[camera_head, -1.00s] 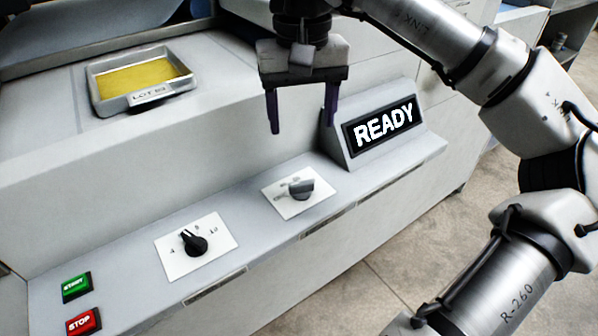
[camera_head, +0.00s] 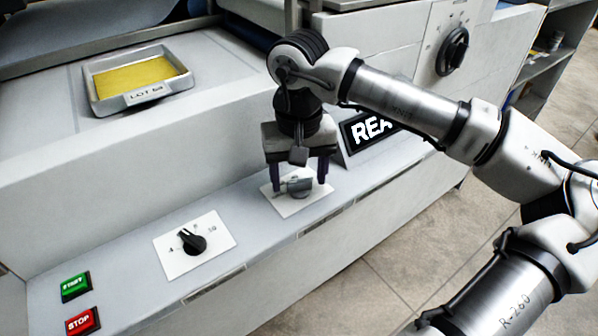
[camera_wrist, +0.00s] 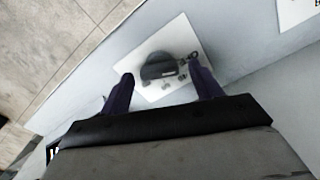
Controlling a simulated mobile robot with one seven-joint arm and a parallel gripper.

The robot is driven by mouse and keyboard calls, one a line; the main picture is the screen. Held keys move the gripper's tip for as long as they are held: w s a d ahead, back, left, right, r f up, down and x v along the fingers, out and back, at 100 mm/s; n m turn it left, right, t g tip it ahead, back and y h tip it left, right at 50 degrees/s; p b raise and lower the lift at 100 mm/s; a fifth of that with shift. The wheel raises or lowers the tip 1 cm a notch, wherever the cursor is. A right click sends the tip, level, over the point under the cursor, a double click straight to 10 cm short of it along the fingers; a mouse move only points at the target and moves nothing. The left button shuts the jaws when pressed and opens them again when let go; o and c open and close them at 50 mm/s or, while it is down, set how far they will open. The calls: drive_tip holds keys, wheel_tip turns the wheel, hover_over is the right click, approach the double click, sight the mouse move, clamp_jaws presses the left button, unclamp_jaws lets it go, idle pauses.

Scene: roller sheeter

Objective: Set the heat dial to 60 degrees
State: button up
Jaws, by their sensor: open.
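A grey dial (camera_head: 297,188) on a white plate sits on the sloped ledge, below the display. My gripper (camera_head: 300,184) is open, pointing down over this dial. In the wrist view its dark purple fingers (camera_wrist: 161,71) stand on either side of the knob, with a gap at each side. Contact is not visible. The far side of the knob's plate is partly hidden by my gripper.
A black dial (camera_head: 193,242) with printed numbers is left on the ledge, near green START (camera_head: 75,286) and red STOP (camera_head: 83,320) buttons. The display (camera_head: 371,131) is partly hidden by my arm. A larger black dial (camera_head: 453,51) is at upper right. A yellow-filled tray (camera_head: 161,97) stands behind.

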drive_tip(key=shift+c, duration=0.3)
drive_tip(key=c, duration=0.9)
drive_tip(key=shift+m+b, duration=0.3)
drive_tip(key=m+b, duration=0.2)
drive_tip(key=shift+f+m, duration=0.15)
drive_tip(key=shift+m, duration=0.15)
drive_tip(key=m+b, duration=0.2)
drive_tip(key=m, duration=0.3)
drive_tip(key=shift+d, duration=0.15)
drive_tip(key=m+b, duration=0.1)
drive_tip(key=m, duration=0.4)
drive_tip(key=shift+b, duration=0.35)
drive_tip(key=shift+s+r+m+b, duration=0.15)
drive_tip(key=shift+m+b, duration=0.35)
drive_tip(key=shift+m, duration=1.7)
